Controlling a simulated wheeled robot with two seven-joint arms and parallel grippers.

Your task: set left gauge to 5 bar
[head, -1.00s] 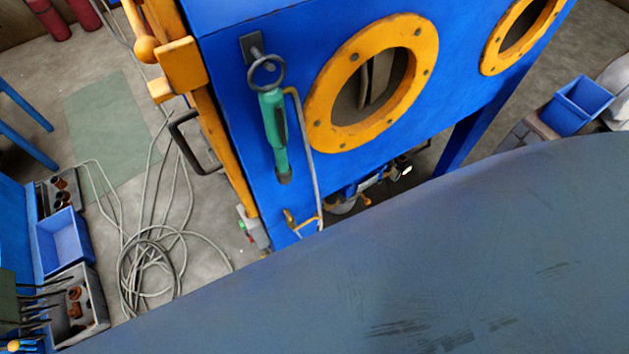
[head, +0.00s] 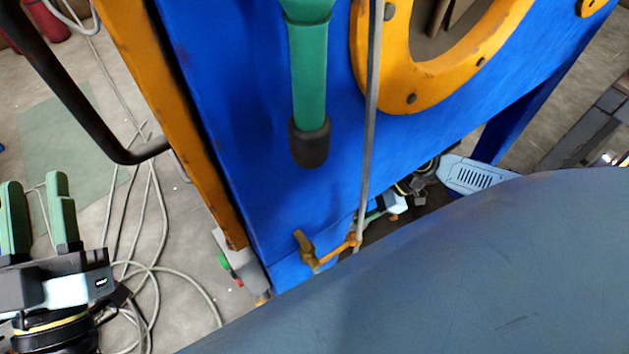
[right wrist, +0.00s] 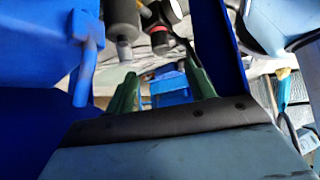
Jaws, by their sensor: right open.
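No gauge can be made out in either view. My left gripper (head: 35,185) is at the lower left of the head view, its two green fingers pointing up with a gap between them and nothing in it. It is left of the blue cabinet (head: 235,110), apart from it. My right gripper (right wrist: 162,85) shows in the right wrist view with its green fingers wide apart and empty. A blue box-like thing (right wrist: 172,88) shows beyond the gap between its fingers.
A green handle with a black end (head: 310,75) hangs on the cabinet front beside a grey pipe (head: 370,125). A brass lever valve (head: 307,248) and a grey button box (head: 238,262) sit lower. A black bar handle (head: 75,95) juts out left. Loose cables (head: 150,270) lie on the floor.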

